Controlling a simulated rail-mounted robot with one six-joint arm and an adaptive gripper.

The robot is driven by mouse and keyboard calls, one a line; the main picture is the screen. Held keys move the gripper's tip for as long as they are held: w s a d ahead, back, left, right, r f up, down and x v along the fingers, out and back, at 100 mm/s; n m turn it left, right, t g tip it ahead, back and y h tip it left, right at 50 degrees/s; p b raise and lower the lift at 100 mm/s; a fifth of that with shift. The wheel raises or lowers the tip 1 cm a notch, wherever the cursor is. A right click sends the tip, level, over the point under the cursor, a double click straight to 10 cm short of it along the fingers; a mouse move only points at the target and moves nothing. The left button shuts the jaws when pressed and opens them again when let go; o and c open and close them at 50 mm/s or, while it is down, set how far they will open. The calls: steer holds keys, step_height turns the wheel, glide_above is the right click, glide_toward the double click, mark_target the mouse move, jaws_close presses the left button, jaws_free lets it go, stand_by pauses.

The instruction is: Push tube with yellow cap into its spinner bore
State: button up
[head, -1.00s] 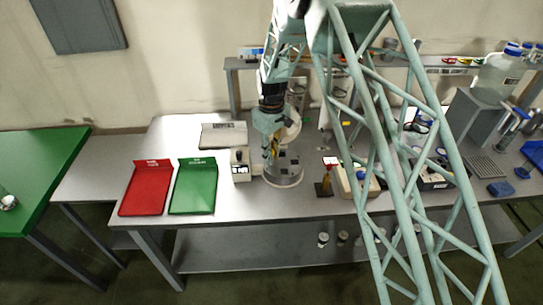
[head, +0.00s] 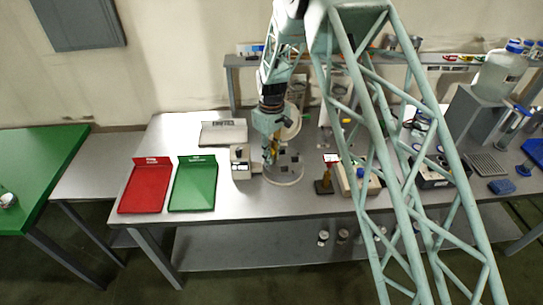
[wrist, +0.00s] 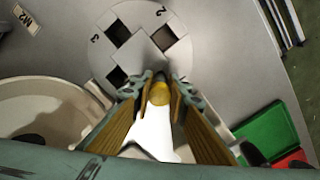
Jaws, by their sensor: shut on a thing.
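The spinner (head: 288,180) is a round grey disc on the bench. In the wrist view its pale face (wrist: 149,22) shows the numbers 2 and 3 and several dark square openings. My gripper (head: 269,160) points down over the left part of the spinner. In the wrist view its two yellow-padded fingers (wrist: 160,88) are shut on the tube with the yellow cap (wrist: 159,94). The cap sits between the fingertips, close to the disc. The tube's lower part and the bore under it are hidden, so I cannot tell how deep it sits.
A small white device (head: 241,172) stands just left of the spinner. A red tray (head: 146,190) and a green tray (head: 194,187) lie farther left. A round pale vessel (wrist: 40,110) is close by in the wrist view.

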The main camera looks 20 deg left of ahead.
steer(key=shift+f, duration=0.15)
steer(key=o, duration=0.9)
steer(key=shift+r, duration=6.05)
